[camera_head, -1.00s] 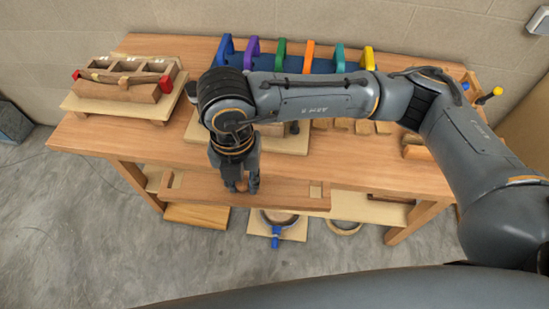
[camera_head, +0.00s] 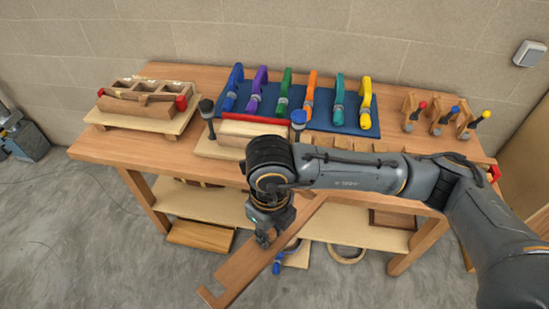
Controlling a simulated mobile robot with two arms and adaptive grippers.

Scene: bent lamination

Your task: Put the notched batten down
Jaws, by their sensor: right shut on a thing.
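The notched batten (camera_head: 240,275) is a long flat brown wooden board with a notch at its near left end. It slants from lower left to upper right in front of the bench's front edge. My right gripper (camera_head: 266,240) is shut on the batten near its middle and points down. The batten's far right end shows below my forearm, close to the bench edge. My arm hides part of the bench top (camera_head: 228,172) behind it. My left gripper is not in view.
A blue mat (camera_head: 352,127) holds several coloured clamps at the back. A wooden box fixture (camera_head: 140,118) stands on the left, toggle clamps (camera_head: 440,118) on the right. A board with a pale block (camera_head: 240,135) lies mid-bench. A lower shelf (camera_head: 200,203) runs beneath.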

